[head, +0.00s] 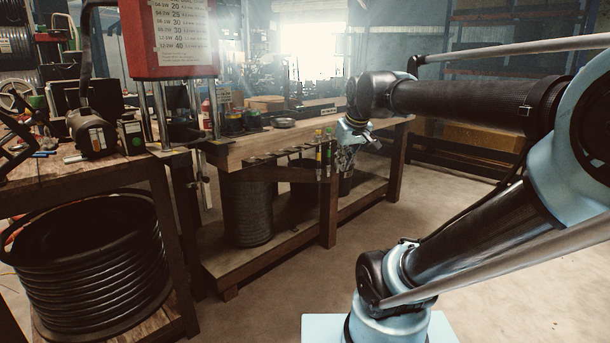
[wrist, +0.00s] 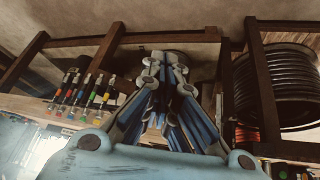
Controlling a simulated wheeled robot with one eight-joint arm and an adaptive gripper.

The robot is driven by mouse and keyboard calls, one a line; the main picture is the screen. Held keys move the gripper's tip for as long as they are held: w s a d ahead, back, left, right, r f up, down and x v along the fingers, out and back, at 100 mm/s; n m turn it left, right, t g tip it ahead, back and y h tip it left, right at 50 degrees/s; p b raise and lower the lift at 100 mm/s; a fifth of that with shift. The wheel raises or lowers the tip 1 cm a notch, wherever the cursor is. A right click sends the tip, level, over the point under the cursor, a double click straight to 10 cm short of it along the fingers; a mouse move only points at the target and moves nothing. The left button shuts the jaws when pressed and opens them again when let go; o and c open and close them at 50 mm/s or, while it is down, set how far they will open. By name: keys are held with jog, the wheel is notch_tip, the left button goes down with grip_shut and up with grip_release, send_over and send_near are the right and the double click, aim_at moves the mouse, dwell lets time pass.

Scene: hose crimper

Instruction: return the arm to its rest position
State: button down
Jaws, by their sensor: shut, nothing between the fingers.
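My gripper (head: 347,160) hangs from the end of my arm in the head view, small and partly dark, in front of the right part of the wooden workbench. In the wrist view my gripper (wrist: 164,62) fills the middle, with its blue and grey fingers drawn together at the tips. Nothing shows between the fingers. My arm is bent at the elbow, with the forearm reaching left across the head view. I cannot tell the exact gap between my gripper and the bench edge.
The wooden workbench (head: 240,151) runs behind my gripper, with hanging tools (head: 318,150) on its front. A red crimper with a size chart (head: 180,32) stands left. A black hose coil (head: 95,270) sits low left. The concrete floor (head: 270,300) is open in front.

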jog(key=s+d+f+m+g, duration=0.1)
jog(key=s+d+f+m, duration=0.1)
jog(key=s+f, duration=0.6)
jog(key=s+d+f+m+g+h, duration=0.1)
jog(key=s+d+f+m+g, duration=0.1)
jog(key=s+d+f, duration=0.3)
jog(key=s+f, duration=0.4)
jog(key=f, duration=0.3)
jog(key=shift+d+f+m+g, duration=0.25)
jog(key=shift+f+m+g, duration=0.05)
